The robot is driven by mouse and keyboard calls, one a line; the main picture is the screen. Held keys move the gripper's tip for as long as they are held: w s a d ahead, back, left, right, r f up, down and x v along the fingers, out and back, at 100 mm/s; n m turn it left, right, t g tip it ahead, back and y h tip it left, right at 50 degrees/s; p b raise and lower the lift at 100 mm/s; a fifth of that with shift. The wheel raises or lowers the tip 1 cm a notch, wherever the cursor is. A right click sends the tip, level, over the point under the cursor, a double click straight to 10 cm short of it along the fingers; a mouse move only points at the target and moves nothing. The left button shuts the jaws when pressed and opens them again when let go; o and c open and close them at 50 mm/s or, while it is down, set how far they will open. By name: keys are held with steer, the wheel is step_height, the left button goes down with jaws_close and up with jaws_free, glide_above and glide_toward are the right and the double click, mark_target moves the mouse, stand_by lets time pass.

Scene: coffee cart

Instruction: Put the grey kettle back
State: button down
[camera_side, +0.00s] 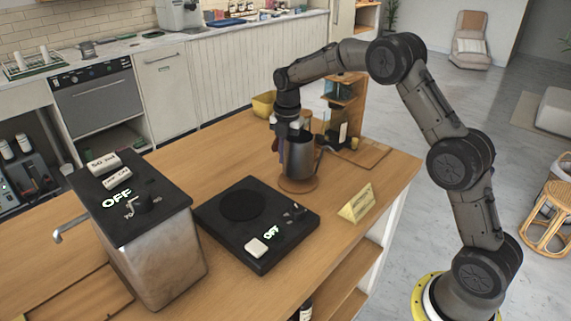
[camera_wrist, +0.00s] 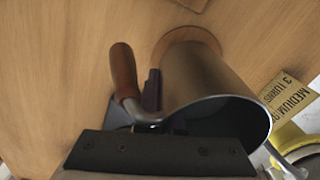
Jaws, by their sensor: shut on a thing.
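The grey kettle (camera_side: 303,166) is upright over a round wooden coaster (camera_side: 299,188) on the wooden counter. I cannot tell whether its base touches the coaster. My gripper (camera_side: 282,150) is shut on the kettle at its handle side, pointing down. In the wrist view, the kettle (camera_wrist: 205,82) shows its grey wall and dark open mouth. Its brown handle (camera_wrist: 123,72) is left of a dark gripper finger (camera_wrist: 152,90). Part of the round coaster (camera_wrist: 188,36) shows beyond the kettle's base. The other finger and the exact grip are hidden.
A black hot plate (camera_side: 257,222) reading OFF is left of the kettle. A metal box with a tap (camera_side: 150,240) stands further left. A yellow sign (camera_side: 356,203) is to the right, and a wooden shelf stand (camera_side: 345,105) with jars is behind.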

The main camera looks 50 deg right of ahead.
steer(key=shift+f, duration=1.3)
steer(key=shift+f, duration=0.2)
steer(key=c, duration=1)
jaws_free()
steer(key=shift+s, duration=0.1)
steer(key=shift+c, duration=0.2)
step_height(320, 180, up, 12)
steer(key=shift+s+r, duration=0.2)
steer(key=shift+s, duration=0.1)
